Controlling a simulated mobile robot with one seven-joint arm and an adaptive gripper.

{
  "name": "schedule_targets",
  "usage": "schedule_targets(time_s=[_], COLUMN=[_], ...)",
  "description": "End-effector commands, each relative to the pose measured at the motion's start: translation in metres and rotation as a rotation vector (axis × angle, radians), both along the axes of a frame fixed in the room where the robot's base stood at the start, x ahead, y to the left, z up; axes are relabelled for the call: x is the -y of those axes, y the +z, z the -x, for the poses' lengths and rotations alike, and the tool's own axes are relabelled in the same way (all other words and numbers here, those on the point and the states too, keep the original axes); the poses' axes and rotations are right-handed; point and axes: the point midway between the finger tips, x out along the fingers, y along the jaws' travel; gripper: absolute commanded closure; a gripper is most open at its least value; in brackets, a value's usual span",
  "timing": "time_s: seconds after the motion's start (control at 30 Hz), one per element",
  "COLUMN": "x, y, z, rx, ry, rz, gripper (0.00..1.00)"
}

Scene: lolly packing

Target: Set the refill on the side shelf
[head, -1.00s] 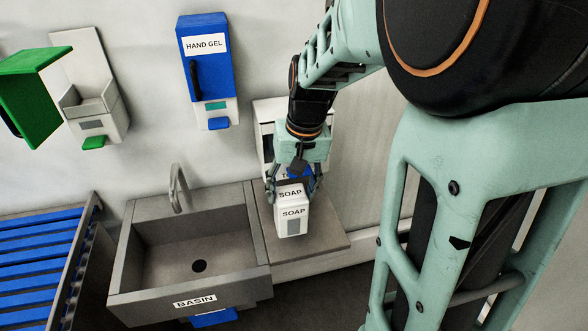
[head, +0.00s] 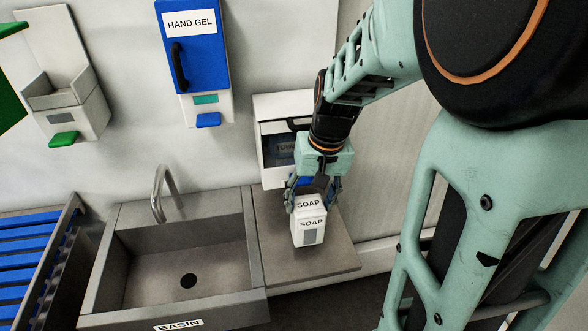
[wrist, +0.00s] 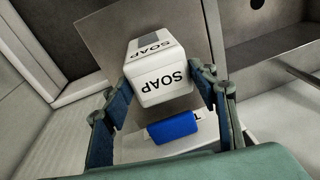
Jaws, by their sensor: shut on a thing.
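The refill is a white box marked SOAP on its top and front (head: 310,230). My gripper (head: 314,196) is shut on it from above and behind, with a finger at each side. In the wrist view the refill (wrist: 156,82) sits upright between the fingers of my gripper (wrist: 160,78). The side shelf (head: 282,262) is the flat grey-brown slab right of the basin. The refill is over its middle; I cannot tell whether its base touches the slab. The gripper hides part of the slab behind the refill.
The basin (head: 105,262) adjoins the shelf's left side. A white dispenser (head: 278,112) with a dark window stands at the back of the shelf. A blue hand gel dispenser (head: 190,50) and an open, empty white dispenser (head: 80,115) hang on the wall. The slab's front is bare.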

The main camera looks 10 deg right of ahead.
Motion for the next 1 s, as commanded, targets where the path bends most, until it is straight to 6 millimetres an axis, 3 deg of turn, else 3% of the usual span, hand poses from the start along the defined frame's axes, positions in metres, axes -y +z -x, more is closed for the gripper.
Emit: schedule_targets(time_s=[0.03,0.13,0.57,0.6,0.77,1.0], x=[0.0,0.0,0.001,0.001,0.001,0.001], y=[-0.014,-0.025,-0.029,-0.029,-0.028,-0.028], z=[0.002,0.005,0.005,0.005,0.006,0.006], rx=[-0.002,-0.002,-0.001,-0.001,-0.002,-0.002], ry=[0.0,0.0,0.0,0.0,0.0,0.0], rz=[0.0,0.0,0.0,0.0,0.0,0.0], gripper=[0.89,0.89,0.89,0.45,0.29,0.29])
